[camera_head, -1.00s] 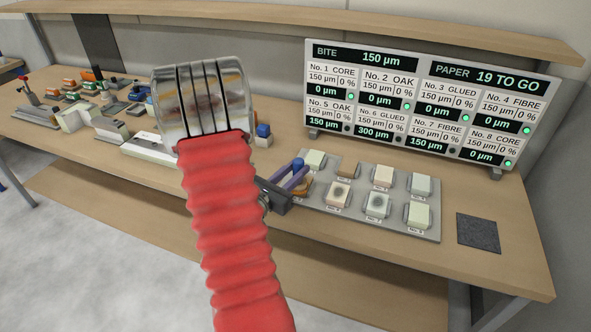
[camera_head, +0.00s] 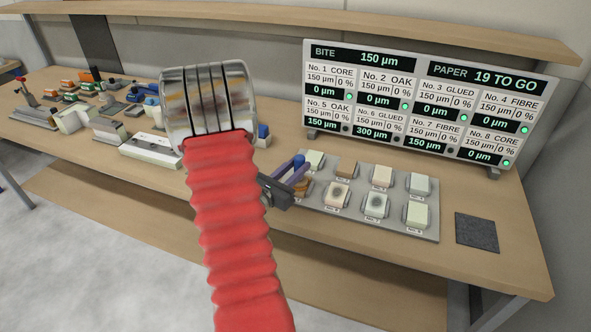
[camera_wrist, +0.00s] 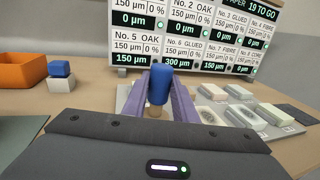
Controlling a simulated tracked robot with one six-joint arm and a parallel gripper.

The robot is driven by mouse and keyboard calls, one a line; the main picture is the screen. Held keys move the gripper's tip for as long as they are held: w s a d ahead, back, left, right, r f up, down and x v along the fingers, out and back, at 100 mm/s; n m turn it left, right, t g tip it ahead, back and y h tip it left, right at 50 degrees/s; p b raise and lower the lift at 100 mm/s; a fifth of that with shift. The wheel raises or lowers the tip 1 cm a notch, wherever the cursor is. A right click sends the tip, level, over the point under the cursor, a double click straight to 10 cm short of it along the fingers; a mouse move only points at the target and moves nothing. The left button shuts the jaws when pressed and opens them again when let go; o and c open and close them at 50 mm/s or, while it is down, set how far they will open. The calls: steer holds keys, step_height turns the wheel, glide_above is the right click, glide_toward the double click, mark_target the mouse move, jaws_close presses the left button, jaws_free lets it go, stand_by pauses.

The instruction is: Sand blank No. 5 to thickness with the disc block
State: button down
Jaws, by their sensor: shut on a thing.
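My gripper (camera_head: 297,177) is at the front left corner of the tray of blanks (camera_head: 330,211), over the No. 5 place. It is shut on the blue-topped disc block (camera_wrist: 159,84), which stands upright between the purple fingers in the wrist view; its blue top also shows in the head view (camera_head: 298,160). A tan part shows below the blue. A brown piece shows under the fingers in the head view; I cannot tell whether it is blank No. 5 or the block's lower part. The board (camera_head: 430,105) reads 150 µm for No. 5 OAK, its lamp dark.
Several other blanks sit in two rows to the right. A dark square pad (camera_head: 477,232) lies right of the tray. Another blue-topped block (camera_wrist: 60,75) stands on the bench, near an orange bin (camera_wrist: 22,72). Tools and small parts fill the bench's left.

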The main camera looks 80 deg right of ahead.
steer(key=shift+s+d, duration=0.1)
steer(key=shift+d, duration=0.55)
steer(key=shift+d, duration=0.15)
steer(key=shift+d, duration=0.75)
steer(key=shift+r, duration=2.5)
steer(key=shift+r, duration=0.1)
